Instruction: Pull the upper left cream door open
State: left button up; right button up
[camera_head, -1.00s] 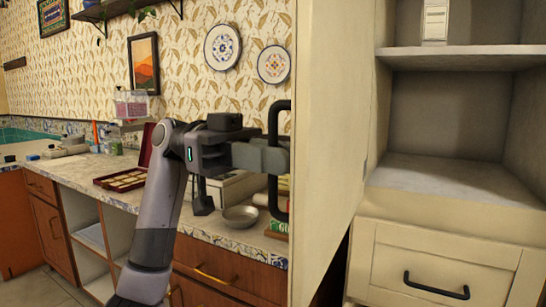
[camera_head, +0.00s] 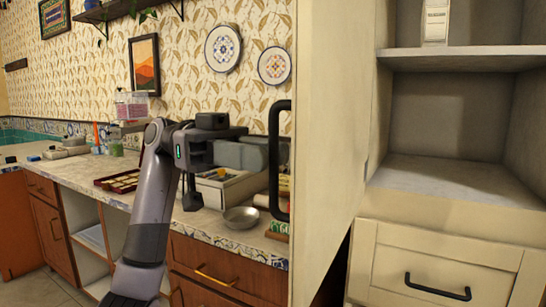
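The upper left cream door (camera_head: 330,130) stands swung wide open, seen at a steep angle left of the cream cabinet's shelves. Its black bar handle (camera_head: 281,195) is on the door's outer face, at its left edge in the picture. My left gripper (camera_head: 252,154) is beside the handle on its left, with its grey fingers apart and nothing held between them. One finger shows partly behind the handle bar; whether it touches the bar I cannot tell. My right gripper is out of view.
The open cabinet shelf (camera_head: 450,180) is bare, with a small box (camera_head: 435,22) on the shelf above. A cream drawer (camera_head: 440,270) is shut below. The counter behind my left arm holds a metal bowl (camera_head: 240,217) and an open red case (camera_head: 122,181).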

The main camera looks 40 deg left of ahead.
pick_arm(q)
jog(key=a, duration=0.4)
jog(key=shift+a, duration=0.3)
dwell(0.3)
